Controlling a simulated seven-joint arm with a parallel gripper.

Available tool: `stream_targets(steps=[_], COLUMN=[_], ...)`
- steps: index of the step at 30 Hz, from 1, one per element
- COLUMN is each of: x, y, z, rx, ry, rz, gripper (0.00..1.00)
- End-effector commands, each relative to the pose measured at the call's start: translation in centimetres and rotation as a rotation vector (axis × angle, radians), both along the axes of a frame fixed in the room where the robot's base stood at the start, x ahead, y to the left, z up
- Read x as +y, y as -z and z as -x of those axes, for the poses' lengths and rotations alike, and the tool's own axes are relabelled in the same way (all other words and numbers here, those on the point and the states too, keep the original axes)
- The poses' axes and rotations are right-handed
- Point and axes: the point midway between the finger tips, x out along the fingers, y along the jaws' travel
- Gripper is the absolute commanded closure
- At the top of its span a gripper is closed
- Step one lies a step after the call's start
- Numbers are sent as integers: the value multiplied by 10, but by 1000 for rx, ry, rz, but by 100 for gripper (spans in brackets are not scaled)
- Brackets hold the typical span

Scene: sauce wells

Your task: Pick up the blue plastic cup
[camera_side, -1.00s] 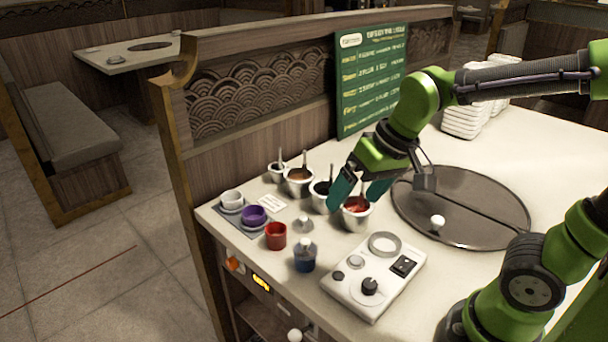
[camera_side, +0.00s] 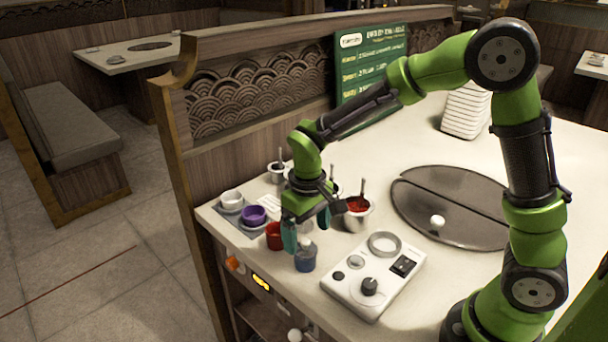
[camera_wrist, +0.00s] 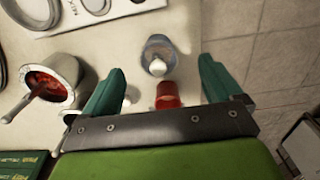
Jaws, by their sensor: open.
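The blue plastic cup (camera_side: 305,262) stands upright near the front edge of the counter. In the wrist view the cup (camera_wrist: 160,46) lies ahead of and roughly between the fingertips, with a pale round knob or ball at its near side. My gripper (camera_side: 306,234) hangs above and just behind the cup in the side view, fingers pointing down. Its two teal fingers are apart with nothing held, also in the wrist view (camera_wrist: 160,74). Contact with the cup cannot be made out.
A red cup (camera_side: 273,236) stands close left of the blue one, partly behind a finger. Purple (camera_side: 254,214) and white (camera_side: 231,199) cups sit farther left. A metal sauce pot (camera_side: 356,219) and a white control panel (camera_side: 372,283) stand to the right.

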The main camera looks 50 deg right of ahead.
Motion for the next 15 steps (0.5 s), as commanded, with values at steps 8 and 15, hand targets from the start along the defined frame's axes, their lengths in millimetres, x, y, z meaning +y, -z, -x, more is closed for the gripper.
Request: stream_targets(steps=[8, 15], x=[0, -4], y=[33, 61], z=[0, -6], rx=[1, 5], ry=[2, 2], rz=[0, 1], gripper=[8, 8])
